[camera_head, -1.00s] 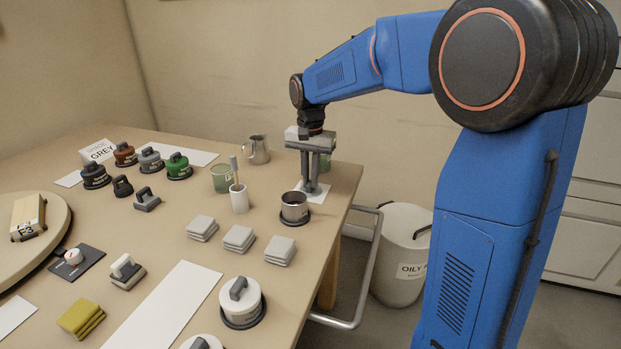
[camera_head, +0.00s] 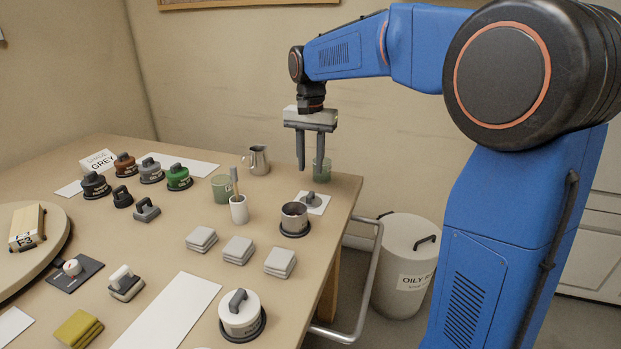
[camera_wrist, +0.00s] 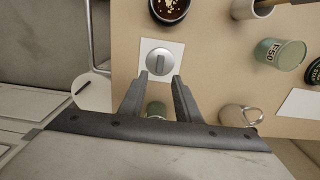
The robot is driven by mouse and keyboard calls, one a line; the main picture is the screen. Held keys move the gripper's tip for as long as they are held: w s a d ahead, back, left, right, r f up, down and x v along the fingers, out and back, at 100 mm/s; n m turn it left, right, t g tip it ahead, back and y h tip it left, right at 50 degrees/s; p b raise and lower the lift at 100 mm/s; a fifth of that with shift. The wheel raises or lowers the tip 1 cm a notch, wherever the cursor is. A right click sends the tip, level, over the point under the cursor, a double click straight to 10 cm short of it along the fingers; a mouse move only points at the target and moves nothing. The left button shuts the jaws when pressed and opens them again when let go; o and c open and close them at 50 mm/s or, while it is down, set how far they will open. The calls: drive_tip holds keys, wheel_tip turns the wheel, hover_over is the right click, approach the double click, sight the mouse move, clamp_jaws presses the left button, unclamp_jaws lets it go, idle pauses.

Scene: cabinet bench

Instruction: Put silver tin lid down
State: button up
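The silver tin lid (camera_head: 311,199) lies on a white square card (camera_head: 321,207) near the right edge of the bench. My gripper (camera_head: 315,168) is open and empty, above and apart from the lid. Its two fingers (camera_wrist: 160,76) stand spread in the wrist view. An open silver tin (camera_head: 294,219) with dark contents stands just in front of the card on a dark base.
A green glass (camera_head: 322,168) stands close behind the card, near my fingers. A metal jug (camera_head: 257,160), a green cup (camera_head: 222,188) and a white pot with a brush (camera_head: 239,209) stand to the left. Folded grey cloths (camera_head: 238,250) lie in front. A metal rail (camera_head: 367,270) runs along the right edge.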

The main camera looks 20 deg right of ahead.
drive_tip(key=s+d+n+t, duration=0.1)
drive_tip(key=s+d+n, duration=0.1)
drive_tip(key=s, duration=0.7)
drive_tip(key=s+d+n+t, duration=0.1)
drive_tip(key=s+d+n, duration=0.15)
drive_tip(key=s, duration=0.75)
drive_tip(key=s+d+f+n+t, duration=0.1)
drive_tip(key=s+f, duration=0.3)
drive_tip(key=s, duration=0.3)
drive_tip(key=s+d+f+n+t, duration=0.1)
drive_tip(key=s+f, duration=0.4)
drive_tip(key=s, duration=0.2)
drive_tip(key=shift+s+d+f+n+t, duration=0.25)
drive_tip(key=shift+f+n+t, duration=0.05)
drive_tip(key=shift+n+t, duration=0.1)
